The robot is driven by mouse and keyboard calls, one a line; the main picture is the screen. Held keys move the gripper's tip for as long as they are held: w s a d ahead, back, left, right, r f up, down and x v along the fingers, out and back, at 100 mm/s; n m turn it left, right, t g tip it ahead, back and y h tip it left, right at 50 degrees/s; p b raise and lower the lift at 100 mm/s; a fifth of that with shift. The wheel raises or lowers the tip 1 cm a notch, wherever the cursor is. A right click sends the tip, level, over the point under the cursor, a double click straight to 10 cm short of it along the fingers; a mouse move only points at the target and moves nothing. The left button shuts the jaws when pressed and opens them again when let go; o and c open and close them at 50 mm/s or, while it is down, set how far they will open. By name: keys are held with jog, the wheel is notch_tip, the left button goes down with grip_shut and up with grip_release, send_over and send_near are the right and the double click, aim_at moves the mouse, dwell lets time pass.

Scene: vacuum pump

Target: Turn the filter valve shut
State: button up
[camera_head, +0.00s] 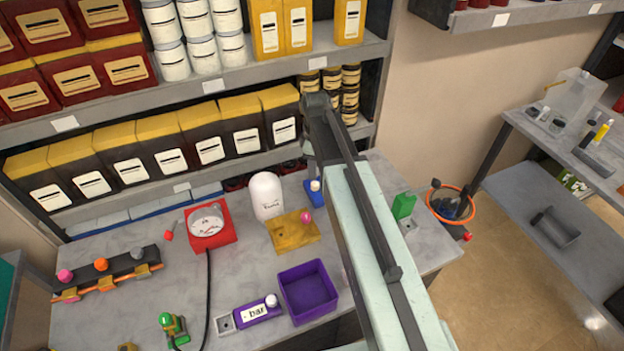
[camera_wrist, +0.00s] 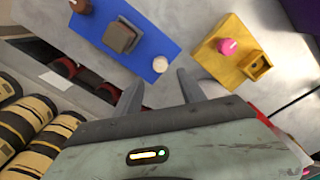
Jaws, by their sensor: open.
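No valve in view carries a readable "filter" label. A white rounded canister (camera_head: 267,196) stands on the bench beside a yellow plate (camera_head: 290,234) with a pink knob (camera_head: 305,216). The plate and its pink knob (camera_wrist: 229,46) also show in the wrist view. A blue plate (camera_wrist: 112,35) bears a grey-brown block (camera_wrist: 121,37) and a white round knob (camera_wrist: 160,64). On the left, a bar holds pink (camera_head: 65,276), orange (camera_head: 101,265) and grey (camera_head: 137,253) knobs. My gripper (camera_wrist: 158,92) is open and empty, its fingers pointing toward the gap between both plates.
A red gauge box (camera_head: 209,226), a purple bin (camera_head: 308,291), a purple "bar" box (camera_head: 257,312) and a green-topped valve (camera_head: 172,324) stand on the bench. Shelves with boxes (camera_head: 205,146) and tins rise behind. A green block (camera_head: 404,206) sits right of my arm.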

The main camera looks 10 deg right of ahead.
aim_at(315, 183)
notch_tip(315, 183, down, 8)
jog(key=b, duration=0.7)
jog(key=shift+r, duration=0.3)
jog(key=shift+a, duration=0.1)
grip_shut()
